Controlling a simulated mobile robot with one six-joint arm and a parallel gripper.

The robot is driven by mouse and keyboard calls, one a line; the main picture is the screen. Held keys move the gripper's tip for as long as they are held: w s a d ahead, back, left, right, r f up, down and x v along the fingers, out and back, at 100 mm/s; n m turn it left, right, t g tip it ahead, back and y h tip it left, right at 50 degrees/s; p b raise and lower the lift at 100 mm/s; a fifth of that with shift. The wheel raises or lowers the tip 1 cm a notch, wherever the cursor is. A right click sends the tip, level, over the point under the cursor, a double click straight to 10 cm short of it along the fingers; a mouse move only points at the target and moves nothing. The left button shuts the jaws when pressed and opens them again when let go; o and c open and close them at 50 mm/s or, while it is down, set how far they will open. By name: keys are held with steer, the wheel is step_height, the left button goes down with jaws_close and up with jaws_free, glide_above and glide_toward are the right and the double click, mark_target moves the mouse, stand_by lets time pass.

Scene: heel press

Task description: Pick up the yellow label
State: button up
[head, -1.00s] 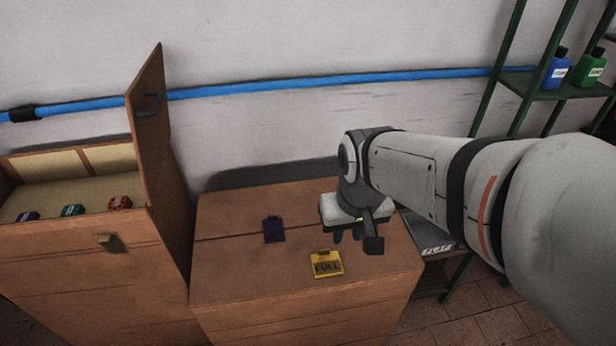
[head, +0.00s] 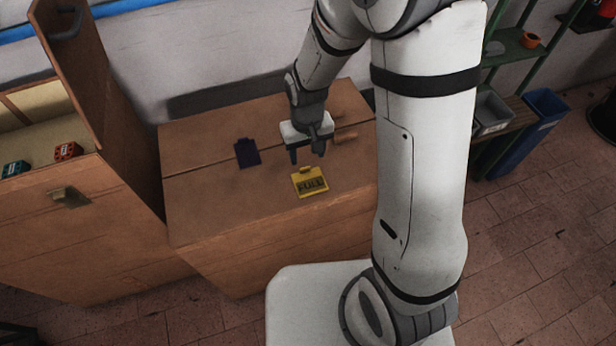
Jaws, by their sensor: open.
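The yellow label (head: 309,182), marked FULL, lies flat on top of the brown wooden cabinet (head: 215,205), near its front edge. A small tab sticks up at its back edge. My gripper (head: 307,157) is open and points down just behind the label, a little above the cabinet top. Nothing shows between its fingers. A dark purple label (head: 247,152) lies on the same top, to the left of my gripper.
An open-lidded chest (head: 70,200) with red and teal blocks stands at the left, its lid upright. Grey bins (head: 492,112), a blue bin (head: 540,130) and green shelving stand at the right.

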mark_target(305, 168)
steer(key=f, duration=0.4)
steer(key=shift+s+a, duration=0.3)
steer(key=shift+w+f, duration=0.1)
steer(key=shift+f, duration=0.45)
steer(key=shift+c, duration=0.3)
steer(key=c, duration=0.9)
steer(key=shift+o, duration=0.2)
steer(key=shift+r, duration=0.1)
